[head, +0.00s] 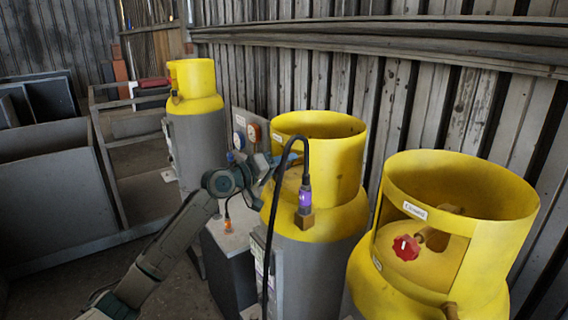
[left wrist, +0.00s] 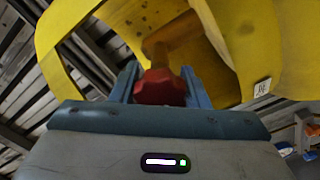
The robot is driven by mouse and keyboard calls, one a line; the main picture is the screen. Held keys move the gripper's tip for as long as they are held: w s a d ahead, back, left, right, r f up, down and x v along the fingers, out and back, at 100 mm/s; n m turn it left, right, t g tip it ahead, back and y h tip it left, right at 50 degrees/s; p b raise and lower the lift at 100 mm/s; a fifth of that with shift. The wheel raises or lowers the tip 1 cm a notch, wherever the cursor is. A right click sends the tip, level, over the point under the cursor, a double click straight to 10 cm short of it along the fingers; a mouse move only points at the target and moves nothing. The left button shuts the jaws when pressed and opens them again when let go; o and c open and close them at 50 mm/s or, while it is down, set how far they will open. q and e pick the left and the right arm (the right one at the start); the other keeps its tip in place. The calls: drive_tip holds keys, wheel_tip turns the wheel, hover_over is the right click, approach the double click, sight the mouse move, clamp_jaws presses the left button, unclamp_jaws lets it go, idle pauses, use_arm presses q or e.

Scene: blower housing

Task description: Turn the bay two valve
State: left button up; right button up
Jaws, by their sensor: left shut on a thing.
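The middle yellow-topped gas cylinder (head: 318,226) stands between two similar ones, with my left gripper (head: 272,165) reaching into the opening of its yellow collar. In the left wrist view, a red valve knob (left wrist: 160,88) sits between the blue fingers of my left gripper (left wrist: 159,84), which is shut on it. A brass-coloured valve body (left wrist: 172,50) shows behind the knob. In the head view this knob is hidden behind the gripper and collar. A white tag (left wrist: 262,87) is on the collar, too small to read surely. My right gripper is not in view.
A black hose (head: 268,215) with a purple-banded brass fitting (head: 305,203) hangs before the middle cylinder. The right cylinder (head: 425,268) has its own red knob (head: 406,247). Another cylinder (head: 196,130) stands behind left. Gauges (head: 254,132) are near the wall; metal bins (head: 50,205) stand left.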

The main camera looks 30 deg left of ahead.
use_arm(q)
drive_tip(key=o, duration=1)
drive_tip(key=shift+c, duration=0.2)
drive_tip(key=b+v, duration=1)
drive_tip(key=b, duration=0.3)
drive_tip(key=shift+s+a+b, duration=0.2)
drive_tip(key=shift+s+b, duration=0.15)
